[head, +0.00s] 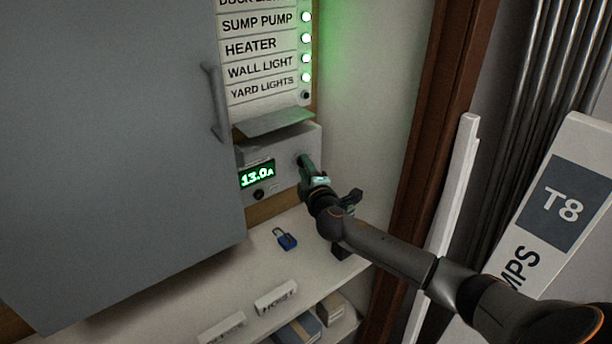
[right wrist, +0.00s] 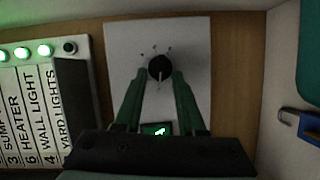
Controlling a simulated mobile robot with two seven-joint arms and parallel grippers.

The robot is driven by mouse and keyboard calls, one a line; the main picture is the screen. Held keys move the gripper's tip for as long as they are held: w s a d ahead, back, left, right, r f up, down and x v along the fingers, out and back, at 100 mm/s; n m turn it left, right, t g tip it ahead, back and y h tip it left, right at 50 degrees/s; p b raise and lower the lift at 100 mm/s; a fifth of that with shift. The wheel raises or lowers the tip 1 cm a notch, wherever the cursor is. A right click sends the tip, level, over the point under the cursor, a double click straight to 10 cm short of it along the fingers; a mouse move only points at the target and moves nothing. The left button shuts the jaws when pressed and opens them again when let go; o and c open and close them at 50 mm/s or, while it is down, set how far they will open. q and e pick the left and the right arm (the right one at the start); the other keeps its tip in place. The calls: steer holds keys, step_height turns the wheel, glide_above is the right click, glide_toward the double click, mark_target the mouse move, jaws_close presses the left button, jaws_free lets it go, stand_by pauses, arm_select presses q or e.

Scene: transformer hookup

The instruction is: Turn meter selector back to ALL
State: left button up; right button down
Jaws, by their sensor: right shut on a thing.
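The meter (head: 284,180) is a light grey box on the back wall below the label panel, and its green display (head: 257,174) reads 13.0A. In the right wrist view, the meter face (right wrist: 190,45) carries a round black selector knob (right wrist: 160,68) with small marks around it, too small to read. My right gripper (head: 305,164) reaches the right part of the meter face. In the right wrist view, its green fingers (right wrist: 161,76) are shut on the selector knob, one on each side. The fingers and palm partly hide the display. My left gripper is not in view.
A large grey door (head: 110,130) with a handle stands to the left of the meter. A label panel (head: 262,47) with several green lamps is above; the YARD LIGHTS lamp is dark. A blue padlock (head: 285,239) lies on the shelf below. A T8 board (head: 560,205) leans at right.

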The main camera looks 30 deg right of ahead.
arm_select(q)
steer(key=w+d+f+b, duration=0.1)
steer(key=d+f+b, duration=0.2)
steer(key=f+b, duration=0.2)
steer(key=b, duration=0.2)
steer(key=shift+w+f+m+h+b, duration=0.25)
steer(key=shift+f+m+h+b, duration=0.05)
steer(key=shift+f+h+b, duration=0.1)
arm_select(e)
steer(key=n+t, duration=0.1)
steer(key=n, duration=0.3)
steer(key=f+n+t, duration=0.1)
steer(key=n+t, duration=0.1)
steer(key=n, duration=0.1)
steer(key=shift+d+f+n, duration=0.1)
steer(key=shift+f+n, duration=0.05)
steer(key=shift+n, duration=0.25)
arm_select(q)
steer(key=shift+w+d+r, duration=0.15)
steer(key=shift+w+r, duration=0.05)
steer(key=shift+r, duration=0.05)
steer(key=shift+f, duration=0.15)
arm_select(e)
steer(key=c, duration=0.5)
jaws_free()
steer(key=shift+s, duration=0.1)
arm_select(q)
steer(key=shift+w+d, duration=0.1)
arm_select(e)
steer(key=v, duration=1.2)
